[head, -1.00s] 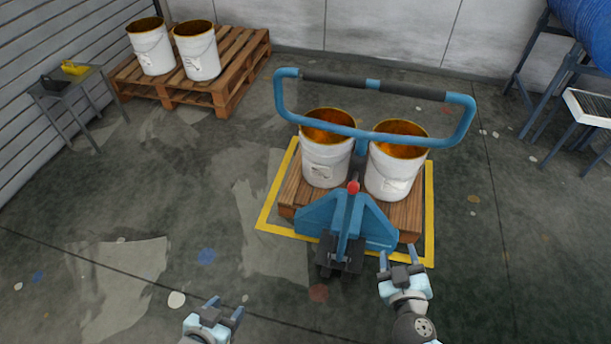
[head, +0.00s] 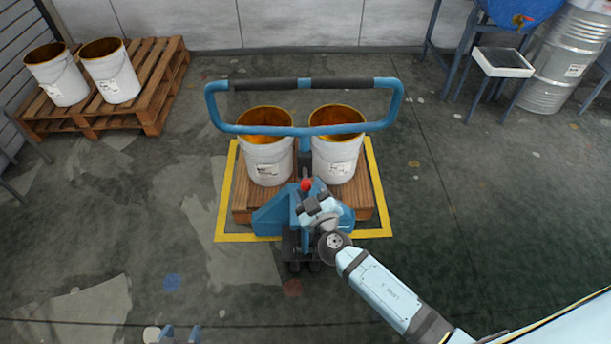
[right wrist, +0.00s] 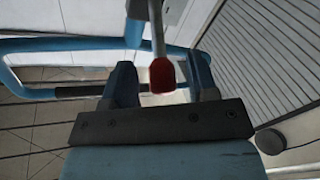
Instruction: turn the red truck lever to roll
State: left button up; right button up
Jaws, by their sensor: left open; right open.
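The red lever (head: 306,184) stands on the front of the blue pallet truck (head: 268,212), below its wide handle loop (head: 258,84). My right gripper (head: 309,193) is open right at the lever. In the right wrist view, the red lever knob (right wrist: 162,77) shows in the gap between the two open fingers (right wrist: 160,85), nearer the right finger. I cannot tell whether a finger touches it. My left gripper (head: 180,333) is open and empty at the bottom edge, mostly cut off, away from the truck.
Two white buckets (head: 267,172) stand on a wooden pallet (head: 243,198) on the truck, inside a yellow floor outline (head: 374,172). Another pallet (head: 150,115) with two buckets is at the back left. A steel drum (head: 562,62) is at the right. Floor on both sides is clear.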

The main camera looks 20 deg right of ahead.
aim_at(306, 179)
jog(key=shift+w, duration=1.55)
jog(key=shift+c, duration=0.2)
